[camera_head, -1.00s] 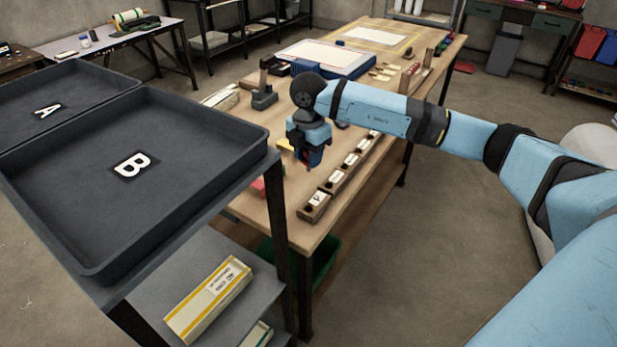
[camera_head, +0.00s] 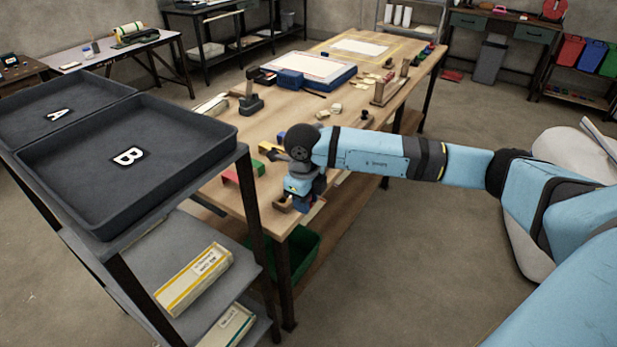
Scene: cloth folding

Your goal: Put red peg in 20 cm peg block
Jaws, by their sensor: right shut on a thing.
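My right gripper (camera_head: 299,196) is low over the near right corner of the workbench, pointing down. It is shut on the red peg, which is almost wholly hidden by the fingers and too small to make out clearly. A brown wooden peg block (camera_head: 282,204) shows just left of the fingertips at the bench's near edge. The rest of the row of labelled blocks is hidden behind my gripper and forearm, so I cannot tell which one is the 20 cm block or whether the peg touches one. My left gripper is not in view.
The workbench (camera_head: 232,205) holds a red and green block (camera_head: 243,172), a yellow block (camera_head: 268,148), a dark stand (camera_head: 250,103) and a blue-framed board (camera_head: 310,72). Black trays marked A (camera_head: 95,92) and B (camera_head: 190,150) stand on a rack at left. A green bin (camera_head: 305,255) is below.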

